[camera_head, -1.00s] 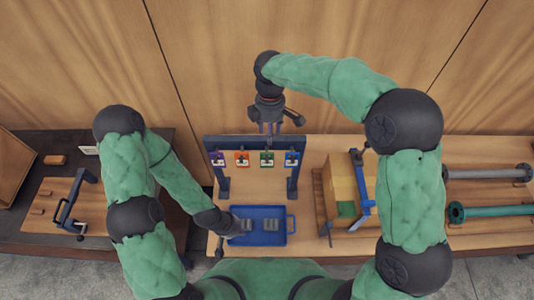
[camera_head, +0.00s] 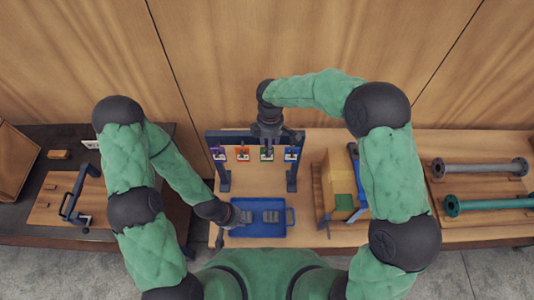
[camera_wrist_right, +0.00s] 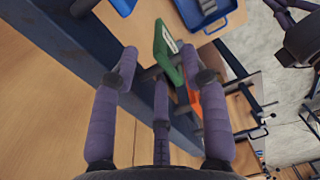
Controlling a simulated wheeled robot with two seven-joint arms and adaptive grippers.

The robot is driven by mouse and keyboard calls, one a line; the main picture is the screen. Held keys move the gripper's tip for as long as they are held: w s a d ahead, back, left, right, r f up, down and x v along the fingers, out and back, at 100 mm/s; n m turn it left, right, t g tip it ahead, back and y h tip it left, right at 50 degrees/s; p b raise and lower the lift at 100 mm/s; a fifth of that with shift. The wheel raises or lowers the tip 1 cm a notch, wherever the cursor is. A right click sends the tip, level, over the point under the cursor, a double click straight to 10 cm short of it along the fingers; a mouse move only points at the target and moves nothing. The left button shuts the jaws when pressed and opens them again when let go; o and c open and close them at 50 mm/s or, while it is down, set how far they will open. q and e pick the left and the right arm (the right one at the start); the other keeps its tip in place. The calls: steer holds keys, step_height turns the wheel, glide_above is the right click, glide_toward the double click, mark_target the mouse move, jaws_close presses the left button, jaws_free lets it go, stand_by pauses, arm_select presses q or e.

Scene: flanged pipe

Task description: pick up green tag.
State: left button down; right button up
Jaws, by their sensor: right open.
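The green tag (camera_head: 266,154) hangs on the dark blue rack (camera_head: 223,135), between an orange tag (camera_head: 242,154) and a blue tag (camera_head: 291,154). My right gripper (camera_head: 268,146) is open, above and close to the green tag. In the right wrist view, the green tag (camera_wrist_right: 168,52) shows in the gap between the spread fingertips (camera_wrist_right: 164,68), with the orange tag (camera_wrist_right: 211,106) near the right finger. I cannot tell whether a finger touches the green tag. My left gripper (camera_head: 232,216) is low at the left end of the blue tray; its fingers are unclear.
A purple tag (camera_head: 218,154) hangs at the rack's left end. The blue tray (camera_head: 262,230) with grey pieces lies in front of the rack. A wooden box (camera_head: 334,184) stands to the right, then grey and green flanged pipes (camera_head: 486,168). Bare tabletop lies between rack and tray.

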steer(key=shift+s, duration=0.1)
steer(key=c, duration=0.5)
jaws_close()
